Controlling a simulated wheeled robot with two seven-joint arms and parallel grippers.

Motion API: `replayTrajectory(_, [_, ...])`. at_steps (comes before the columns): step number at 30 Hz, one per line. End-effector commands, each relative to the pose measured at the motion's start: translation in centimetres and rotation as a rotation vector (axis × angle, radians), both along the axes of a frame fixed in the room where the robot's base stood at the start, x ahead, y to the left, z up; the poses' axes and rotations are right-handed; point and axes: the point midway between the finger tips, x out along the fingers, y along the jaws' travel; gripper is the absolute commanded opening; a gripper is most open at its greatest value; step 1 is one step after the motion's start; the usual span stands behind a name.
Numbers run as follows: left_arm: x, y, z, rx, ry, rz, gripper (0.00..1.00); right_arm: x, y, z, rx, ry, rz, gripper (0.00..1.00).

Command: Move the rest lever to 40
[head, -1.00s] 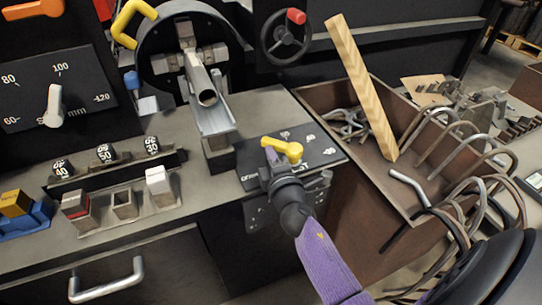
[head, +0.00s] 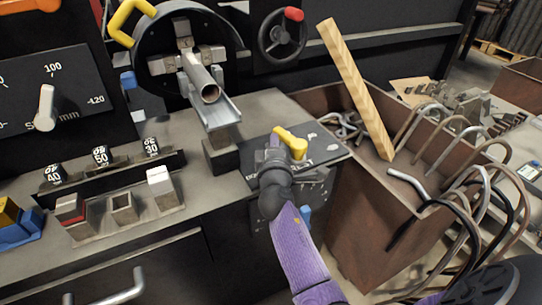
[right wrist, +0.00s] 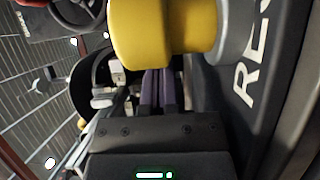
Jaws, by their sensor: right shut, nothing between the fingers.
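The yellow rest lever (head: 291,143) sits on a black panel (head: 322,153) at the front edge of the bench. Its handle points up and left from its pivot in the head view. My right gripper (head: 274,147) is shut and empty, just left of the lever. In the right wrist view the lever (right wrist: 165,32) fills the top middle, with my purple fingertips (right wrist: 160,88) close together below it. I cannot tell whether they touch it. White "RES" letters show on the panel (right wrist: 245,90). The scale marks are too blurred to read. My left gripper is not in view.
A metal tube (head: 205,88) rests in a channel behind the panel. A handwheel (head: 283,36) is at the back. A brown bin (head: 350,215) with a wooden board (head: 355,90) and bent rods stands right. Number blocks (head: 101,157) and sockets (head: 122,207) are left.

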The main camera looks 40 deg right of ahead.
Motion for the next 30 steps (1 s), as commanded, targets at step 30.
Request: replayTrajectory(30, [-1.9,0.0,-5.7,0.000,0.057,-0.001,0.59,1.6,-3.9,0.0,0.001,-0.001,-0.401,0.00])
